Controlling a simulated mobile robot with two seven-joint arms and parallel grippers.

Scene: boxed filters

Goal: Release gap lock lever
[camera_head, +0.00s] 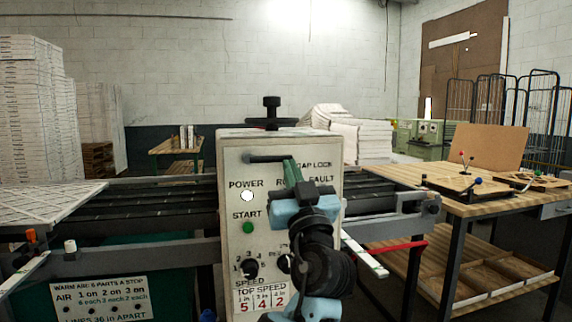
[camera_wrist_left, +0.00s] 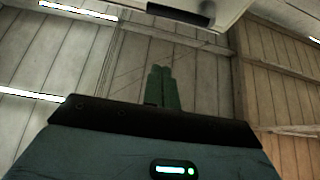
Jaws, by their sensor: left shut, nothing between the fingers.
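The gap lock lever (camera_head: 264,158) is a dark bar near the top of the white control panel (camera_head: 232,172), left of the partly covered "GAP LOCK" label. It lies about level in the picture. My left gripper (camera_head: 289,163) has its green fingers pointing up at the lever's right end. I cannot tell whether they touch it. In the left wrist view the fingers (camera_wrist_left: 160,72) are together and empty. A dark bar (camera_wrist_left: 180,14) shows at the top of that view against a pale surface; it may be the lever. My right gripper is out of view.
The panel also bears a lit power lamp (camera_head: 247,196), a green start button (camera_head: 248,228) and a black knob (camera_head: 249,267). My arm hides part of the panel's right side. A roller conveyor (camera_head: 140,205) runs behind. A wooden workbench (camera_head: 500,205) stands right.

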